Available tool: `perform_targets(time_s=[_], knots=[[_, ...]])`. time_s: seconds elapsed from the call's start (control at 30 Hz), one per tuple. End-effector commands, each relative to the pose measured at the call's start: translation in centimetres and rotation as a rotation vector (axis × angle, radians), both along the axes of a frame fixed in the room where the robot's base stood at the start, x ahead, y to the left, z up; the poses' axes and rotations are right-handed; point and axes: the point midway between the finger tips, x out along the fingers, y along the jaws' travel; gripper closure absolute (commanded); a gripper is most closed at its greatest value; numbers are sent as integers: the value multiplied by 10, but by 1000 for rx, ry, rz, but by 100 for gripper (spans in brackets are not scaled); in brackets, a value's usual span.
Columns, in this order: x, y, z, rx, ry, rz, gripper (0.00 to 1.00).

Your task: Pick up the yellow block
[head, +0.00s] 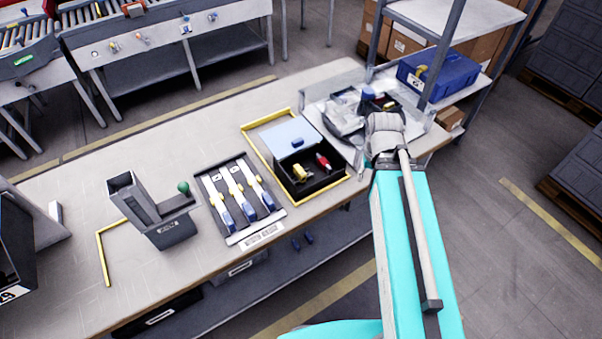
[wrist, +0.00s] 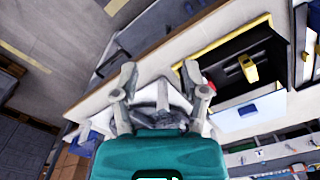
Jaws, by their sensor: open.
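The yellow block (head: 301,172) lies inside a dark open-topped box (head: 322,192) on the workbench. A red object (head: 323,161) lies beside it in the same box. In the wrist view the yellow block (wrist: 248,68) shows upper right, to the right of my fingers and apart from them. My gripper (wrist: 157,73) is open, its two grey fingers spread with no block between them. In the head view my arm reaches in over the bench's right end, right of the box; the fingers are hard to make out there.
A pale blue lid with a dark blue handle (head: 290,135) covers the box's back part. Yellow edging (head: 252,150) borders it. A rack of blue-handled tools (head: 240,196) and a grey holder (head: 150,212) stand to the left. A cluttered clear tray and shelf post (head: 440,50) are close to my arm.

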Motion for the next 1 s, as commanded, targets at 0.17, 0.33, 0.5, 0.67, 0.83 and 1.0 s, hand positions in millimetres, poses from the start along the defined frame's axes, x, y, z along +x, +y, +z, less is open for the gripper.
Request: perform_targets(time_s=[0.17, 0.33, 0.5, 0.67, 0.83, 1.0], knots=[[1, 1, 0, 0, 0, -6, 17], [11, 17, -1, 0, 0, -48, 0], [33, 40, -2, 0, 0, -162, 0], [60, 70, -4, 1, 0, -330, 0], [90, 111, -6, 0, -1, -536, 0], [114, 152, -8, 0, -1, -733, 0]])
